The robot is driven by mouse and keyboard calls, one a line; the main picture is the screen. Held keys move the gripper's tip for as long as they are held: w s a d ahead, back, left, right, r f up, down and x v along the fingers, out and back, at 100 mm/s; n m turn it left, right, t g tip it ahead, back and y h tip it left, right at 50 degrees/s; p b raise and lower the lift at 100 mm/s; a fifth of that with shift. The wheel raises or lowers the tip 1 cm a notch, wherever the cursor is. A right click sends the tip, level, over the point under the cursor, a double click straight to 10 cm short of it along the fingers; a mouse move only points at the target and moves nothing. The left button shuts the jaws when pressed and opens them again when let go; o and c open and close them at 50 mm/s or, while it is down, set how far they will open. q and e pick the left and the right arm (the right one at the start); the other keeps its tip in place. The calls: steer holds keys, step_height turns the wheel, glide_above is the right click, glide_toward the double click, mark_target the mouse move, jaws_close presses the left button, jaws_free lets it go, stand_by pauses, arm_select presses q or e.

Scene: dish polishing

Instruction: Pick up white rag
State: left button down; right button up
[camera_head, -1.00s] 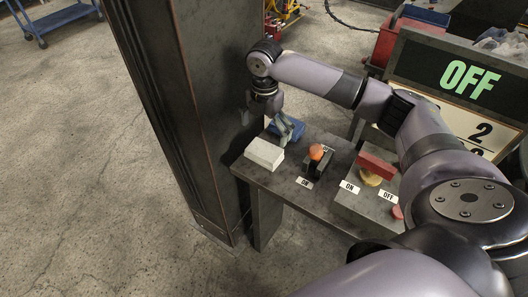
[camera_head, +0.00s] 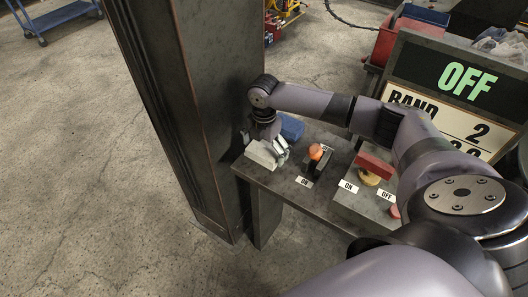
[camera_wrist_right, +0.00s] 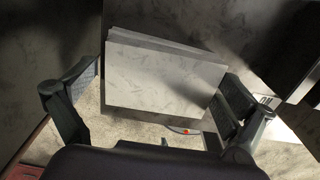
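The white rag (camera_head: 261,155) is a folded pale block near the left end of the small dark table. In the right wrist view the white rag (camera_wrist_right: 165,78) shows as a flat, stacked rectangle between the fingers. My right gripper (camera_head: 267,143) is over the rag and partly covers it in the head view. In the wrist view the right gripper (camera_wrist_right: 158,88) is open, one finger on each side of the rag, with visible gaps. Whether the fingers touch it cannot be told. My left gripper is not in view.
A blue folded cloth (camera_head: 291,126) lies just behind the rag. A switch with an orange knob (camera_head: 315,152) stands to its right, and a control box with a red block (camera_head: 375,165) beyond. A dark metal column (camera_head: 205,120) rises close at the left.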

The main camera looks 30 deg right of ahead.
mark_target(264, 149)
steer(key=c, duration=0.8)
step_height(264, 149, up, 20)
steer(key=b, duration=0.1)
stand_by(0.3)
